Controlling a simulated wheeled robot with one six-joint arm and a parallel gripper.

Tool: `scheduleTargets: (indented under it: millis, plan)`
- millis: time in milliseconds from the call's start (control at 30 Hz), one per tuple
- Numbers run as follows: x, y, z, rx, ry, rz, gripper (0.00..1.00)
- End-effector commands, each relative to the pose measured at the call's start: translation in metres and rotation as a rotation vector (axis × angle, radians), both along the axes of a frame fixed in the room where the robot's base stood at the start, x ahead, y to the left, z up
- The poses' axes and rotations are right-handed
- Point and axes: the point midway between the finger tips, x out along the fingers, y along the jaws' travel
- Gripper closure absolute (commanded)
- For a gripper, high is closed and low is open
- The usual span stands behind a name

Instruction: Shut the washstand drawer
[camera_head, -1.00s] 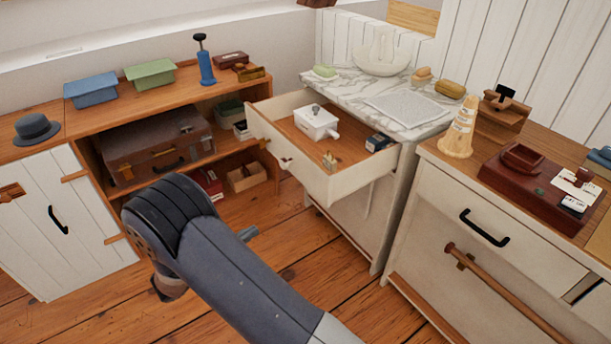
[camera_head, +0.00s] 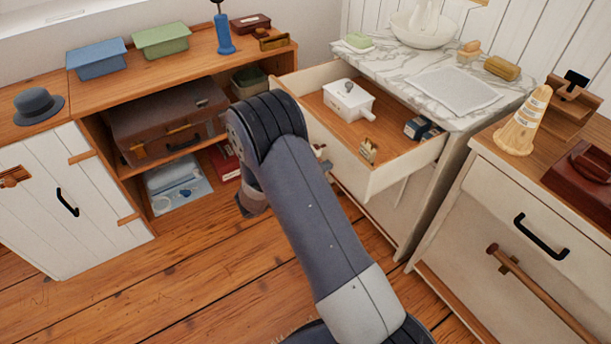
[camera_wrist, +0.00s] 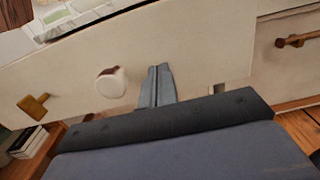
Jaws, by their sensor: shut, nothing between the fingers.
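The washstand drawer (camera_head: 400,172) is pulled well out from under the marble top (camera_head: 380,62) in the head view. It holds a white lidded pot (camera_head: 348,102), a small wooden item (camera_head: 368,151) and a dark blue box (camera_head: 422,128). In the wrist view, my gripper (camera_wrist: 158,72) is shut and empty, with its fingertips in front of the pale drawer front (camera_wrist: 205,60), right of a round white knob (camera_wrist: 111,84). I cannot tell whether they touch the front. In the head view my arm hides most of the gripper and the drawer's left front part.
A low shelf unit (camera_head: 190,62) with a suitcase (camera_head: 168,120) stands left of the drawer. A cream cabinet (camera_head: 500,235) with a black handle and wooden rail stands close on the right. Plank floor (camera_head: 200,285) is open in front.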

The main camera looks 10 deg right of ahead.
Motion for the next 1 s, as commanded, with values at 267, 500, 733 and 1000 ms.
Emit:
scheduleTargets:
  millis: [267,500,733,1000]
  plan:
    - [0.006,-0.020,0.000,0.001,0.000,0.000,1.00]
    - [0.007,-0.020,0.000,0.000,0.000,0.000,1.00]
    - [0.007,-0.023,0.000,0.000,0.000,-0.001,1.00]
    - [0.015,-0.049,-0.001,0.000,0.000,-0.003,1.00]
